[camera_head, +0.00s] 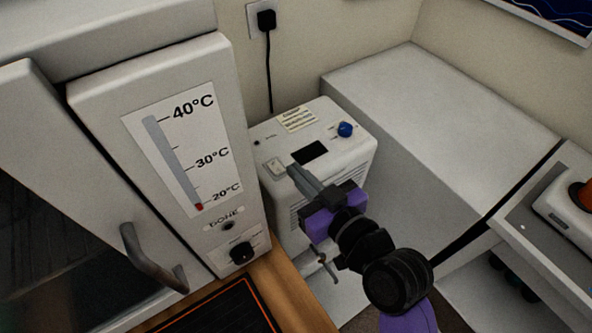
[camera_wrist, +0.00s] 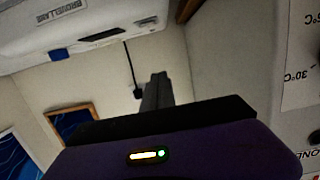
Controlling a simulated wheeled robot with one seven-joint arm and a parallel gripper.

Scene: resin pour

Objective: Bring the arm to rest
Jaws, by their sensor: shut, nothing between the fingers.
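My gripper (camera_head: 297,172) is shut and empty, in the middle of the head view. Its fingertips are in front of the white machine (camera_head: 335,188), close to the rocker switch (camera_head: 274,167) on its top; I cannot tell whether they touch it. The purple gripper body and dark wrist reach up from the lower right. In the wrist view my gripper (camera_wrist: 157,80) shows as dark, closed fingers pointing up from the purple body, with nothing between them.
A white cabinet with a thermometer panel (camera_head: 182,150) and a door handle (camera_head: 150,258) stands at left. The white machine has a blue knob (camera_head: 346,129) and dark display (camera_head: 310,152). A pale worktop (camera_head: 430,120) lies behind right.

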